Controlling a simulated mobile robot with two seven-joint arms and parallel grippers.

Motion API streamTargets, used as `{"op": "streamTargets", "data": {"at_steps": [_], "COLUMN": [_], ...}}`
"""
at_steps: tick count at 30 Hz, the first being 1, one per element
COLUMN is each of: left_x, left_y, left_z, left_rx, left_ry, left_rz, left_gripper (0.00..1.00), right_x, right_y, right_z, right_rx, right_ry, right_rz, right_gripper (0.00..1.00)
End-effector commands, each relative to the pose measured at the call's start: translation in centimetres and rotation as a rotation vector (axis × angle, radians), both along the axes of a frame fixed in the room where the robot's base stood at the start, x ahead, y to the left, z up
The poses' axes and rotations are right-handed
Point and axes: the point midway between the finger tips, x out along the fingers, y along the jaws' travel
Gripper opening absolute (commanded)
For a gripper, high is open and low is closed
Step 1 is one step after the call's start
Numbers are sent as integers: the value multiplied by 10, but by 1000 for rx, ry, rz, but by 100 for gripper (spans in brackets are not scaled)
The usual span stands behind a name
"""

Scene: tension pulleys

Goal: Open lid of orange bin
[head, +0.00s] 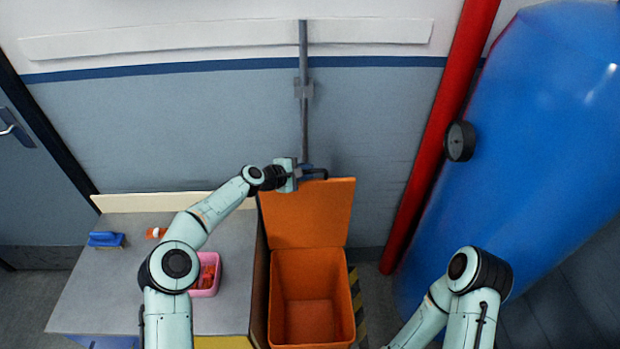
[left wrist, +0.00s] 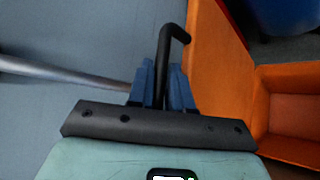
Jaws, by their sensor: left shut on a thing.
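The orange bin (head: 313,308) stands on the floor right of the counter, its top open and its inside looking empty. Its orange lid (head: 310,215) is raised nearly upright at the back, close to the wall. My left gripper (head: 314,172) is at the lid's top edge. In the left wrist view my left gripper (left wrist: 164,78) has its blue fingers shut on a black bent handle (left wrist: 174,36) beside the orange lid (left wrist: 222,70). The bin (left wrist: 288,108) shows at the right there. My right arm shows at the lower right, but its gripper is out of view.
A grey counter (head: 105,290) on the left holds a pink container (head: 211,276) and a blue brush-like item (head: 104,240). A grey pipe (head: 303,60) runs down the wall behind the lid. A red pipe (head: 440,130) and a large blue tank (head: 540,140) stand right.

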Motion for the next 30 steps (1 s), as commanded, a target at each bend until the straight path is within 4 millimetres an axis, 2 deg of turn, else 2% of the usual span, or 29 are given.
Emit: {"op": "streamTargets", "data": {"at_steps": [3,9,25,26,27,30], "left_x": [14,25,29,29,29,29], "left_y": [0,3,3,3,3,4], "left_z": [0,-2,-4,-4,-4,-4], "left_rx": [1,2,2,1,1,1], "left_ry": [1,0,3,4,4,4], "left_rz": [-2,-2,-3,-2,-2,-2], "left_gripper": [0,0,0,26,38,38], "right_x": [9,15,16,16,16,16], "right_y": [0,0,0,0,0,0], "right_z": [7,12,12,12,12,12], "right_rx": [0,0,0,0,0,0], "right_ry": [-10,-17,-18,-18,-18,-18], "right_rz": [0,0,0,0,0,0], "right_gripper": [43,43,43,43,43,43]}}
